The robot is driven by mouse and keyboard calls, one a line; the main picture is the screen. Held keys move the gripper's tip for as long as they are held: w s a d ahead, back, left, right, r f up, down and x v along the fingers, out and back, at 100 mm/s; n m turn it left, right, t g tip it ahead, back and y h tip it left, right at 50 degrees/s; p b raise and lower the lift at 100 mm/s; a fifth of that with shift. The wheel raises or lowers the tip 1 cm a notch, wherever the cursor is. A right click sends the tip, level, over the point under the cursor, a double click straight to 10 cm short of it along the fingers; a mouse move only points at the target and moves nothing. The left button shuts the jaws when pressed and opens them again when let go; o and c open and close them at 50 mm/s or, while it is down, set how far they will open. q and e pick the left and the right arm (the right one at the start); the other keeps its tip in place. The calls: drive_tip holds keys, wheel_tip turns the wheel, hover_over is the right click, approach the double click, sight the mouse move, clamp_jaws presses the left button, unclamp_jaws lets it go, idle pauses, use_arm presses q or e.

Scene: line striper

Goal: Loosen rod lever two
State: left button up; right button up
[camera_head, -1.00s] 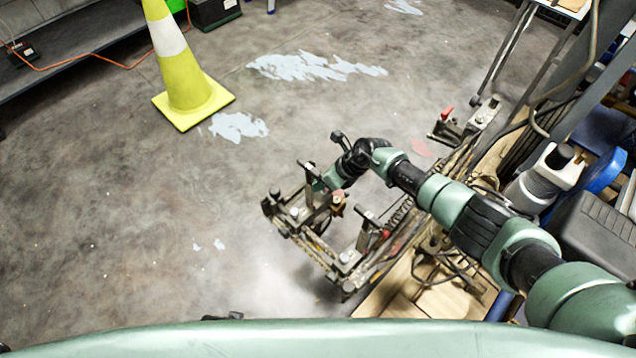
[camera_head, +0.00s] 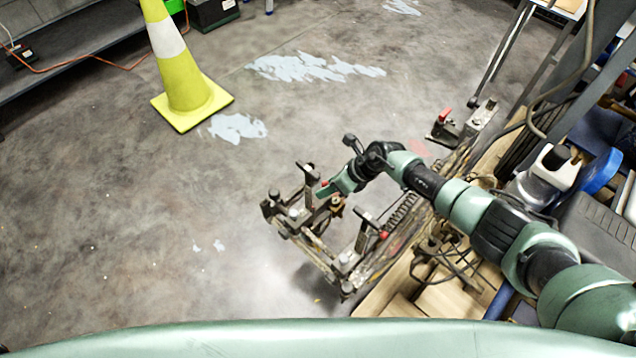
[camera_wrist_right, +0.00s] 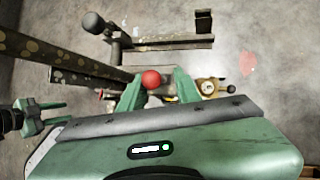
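The line striper's metal frame (camera_head: 300,228) stands on the floor below my right arm. My right gripper (camera_head: 328,191) reaches over an upright of it. In the right wrist view, a red ball knob (camera_wrist_right: 151,79) shows between the fingers of my right gripper (camera_wrist_right: 160,90), nearer the left finger, with a gap to the right one. The knob's stem is hidden. A second red knob (camera_head: 384,236) sits on the near side of the frame, away from the gripper. I cannot tell which is lever two.
A yellow cone (camera_head: 187,90) stands on the floor at the upper left. A red-topped part (camera_head: 445,115) sits on the striper's far end. Metal bars (camera_wrist_right: 62,55) lie close to my right gripper.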

use_arm(q)
drive_tip(key=shift+s+f, duration=0.2)
drive_tip(key=shift+s, duration=0.15)
use_arm(e)
drive_tip(key=s+d, duration=0.2)
drive_tip(key=d, duration=0.7)
drive_tip(key=shift+s, duration=0.25)
drive_tip(key=shift+d, duration=0.1)
